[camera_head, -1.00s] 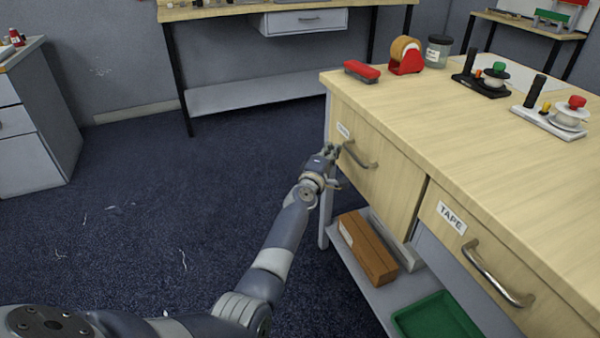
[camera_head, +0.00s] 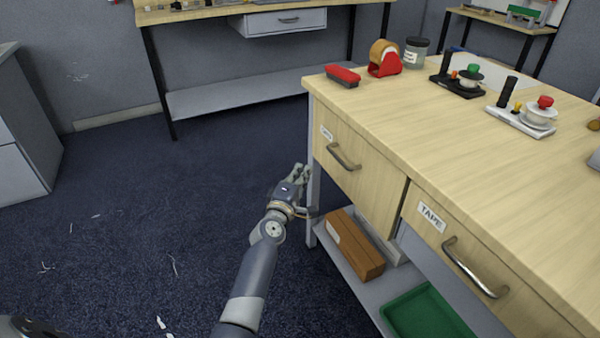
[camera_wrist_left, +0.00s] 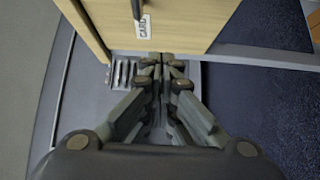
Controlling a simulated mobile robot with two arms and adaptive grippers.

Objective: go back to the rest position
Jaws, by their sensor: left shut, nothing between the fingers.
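My left gripper (camera_head: 299,173) is shut and empty. In the head view it is beside the table's left leg, below and left of the left drawer (camera_head: 352,172) and apart from its handle (camera_head: 343,157). In the left wrist view my gripper's fingers (camera_wrist_left: 161,62) are together, with the drawer front and its label (camera_wrist_left: 143,27) beyond them. My right gripper is in neither view.
The wooden workbench (camera_head: 480,145) fills the right side. A TAPE drawer (camera_head: 462,262) is beside the left drawer. A brown box (camera_head: 354,245) and a green tray (camera_head: 428,315) lie on the shelf below. The blue floor (camera_head: 130,210) at left is clear apart from scraps.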

